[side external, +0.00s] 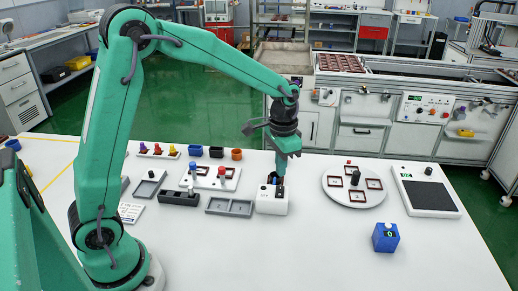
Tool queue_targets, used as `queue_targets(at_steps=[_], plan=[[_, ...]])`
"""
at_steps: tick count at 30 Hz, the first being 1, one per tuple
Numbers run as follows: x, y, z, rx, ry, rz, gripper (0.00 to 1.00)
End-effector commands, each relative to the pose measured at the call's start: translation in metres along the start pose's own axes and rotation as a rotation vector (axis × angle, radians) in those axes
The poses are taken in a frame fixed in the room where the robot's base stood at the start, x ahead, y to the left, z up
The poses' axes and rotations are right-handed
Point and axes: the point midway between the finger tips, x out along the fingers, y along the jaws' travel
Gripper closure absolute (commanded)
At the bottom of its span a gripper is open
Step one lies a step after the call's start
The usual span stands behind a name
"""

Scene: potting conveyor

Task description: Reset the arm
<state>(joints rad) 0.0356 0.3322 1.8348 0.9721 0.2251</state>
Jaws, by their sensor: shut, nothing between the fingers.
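My teal arm reaches across the white table (330,240) from the left. Its gripper (278,178) points down and is shut and empty. The fingertips are at or just above a small white box (272,207) with dark openings and a bit of blue on top. I cannot tell whether the tips touch the box or reach into it.
To the right are a round white disc (352,198) with dark red square frames and a black knob, a black-and-white panel (430,197) and a blue box (385,238). Grey trays (229,207), small cups (216,152) and coloured pegs stand left. The front table is clear.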

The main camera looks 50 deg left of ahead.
Motion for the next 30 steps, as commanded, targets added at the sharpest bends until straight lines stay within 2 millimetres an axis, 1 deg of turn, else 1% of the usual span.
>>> queue_targets(at_steps=[5,11,15,21,30], plan=[[-0.012,0.001,0.007,-0.011,0.022,-0.005,1.00],[-0.038,0.004,0.026,-0.037,0.072,-0.016,1.00],[-0.059,0.007,0.046,-0.063,0.118,-0.024,1.00],[-0.083,0.012,0.075,-0.098,0.185,-0.036,1.00],[-0.108,0.021,0.122,-0.150,0.284,-0.049,1.00]])
